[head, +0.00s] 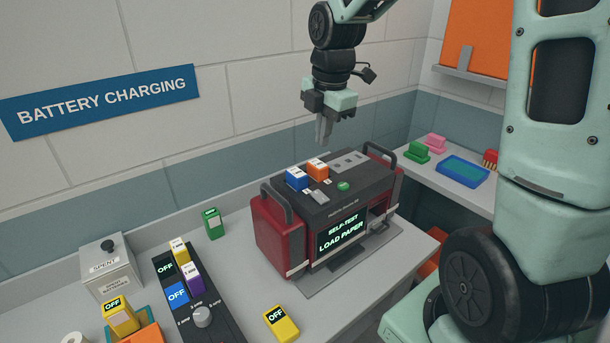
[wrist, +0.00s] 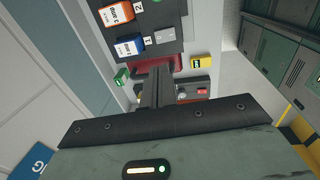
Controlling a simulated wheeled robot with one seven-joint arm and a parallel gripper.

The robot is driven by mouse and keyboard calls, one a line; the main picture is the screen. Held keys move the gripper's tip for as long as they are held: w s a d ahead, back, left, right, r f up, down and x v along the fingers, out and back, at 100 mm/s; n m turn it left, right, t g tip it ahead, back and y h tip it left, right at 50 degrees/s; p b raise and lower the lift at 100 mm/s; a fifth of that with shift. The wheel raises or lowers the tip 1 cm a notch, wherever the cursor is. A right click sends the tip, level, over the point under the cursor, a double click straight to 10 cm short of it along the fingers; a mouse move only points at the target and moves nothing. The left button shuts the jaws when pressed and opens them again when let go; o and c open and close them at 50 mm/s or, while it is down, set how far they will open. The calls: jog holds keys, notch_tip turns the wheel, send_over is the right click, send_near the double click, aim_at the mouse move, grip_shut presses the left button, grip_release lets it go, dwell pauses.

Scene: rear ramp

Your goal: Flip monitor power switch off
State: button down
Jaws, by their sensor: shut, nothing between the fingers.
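The monitor (head: 300,230) is a dark box with red sides and black handles, standing on the counter. Its screen (head: 341,234) is lit and reads "SELF-TEST LOAD PAPER". Its top carries a blue battery (head: 297,179), an orange battery (head: 317,168), a green button (head: 343,186) and a small grey switch-like piece (head: 318,197). Which part is the power switch, and its position, I cannot tell. My gripper (head: 323,140) is shut and empty, pointing down above the monitor's top. In the wrist view, its fingers (wrist: 157,88) point toward the batteries and a grey piece (wrist: 165,33).
A black charger (head: 212,318) with batteries and "OFF" displays stands on the counter (head: 238,255) at left. Near it are a green battery (head: 213,223), a yellow battery (head: 281,323) and a grey "SPENT" box (head: 112,270). A blue tray (head: 463,170) lies on the right-hand counter.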

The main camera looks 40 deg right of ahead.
aim_at(316, 195)
jog(key=f+p, duration=0.1)
jog(key=f, duration=0.3)
jog(key=w+f+p, duration=0.1)
jog(key=f, duration=0.9)
jog(key=shift+w+p, duration=0.3)
jog(key=shift+p, duration=0.1)
jog(key=shift+a+f, duration=0.1)
jog(key=shift+f, duration=0.15)
jog(key=shift+s, duration=0.2)
jog(key=shift+s+r, duration=0.15)
jog(key=shift+s, duration=0.45)
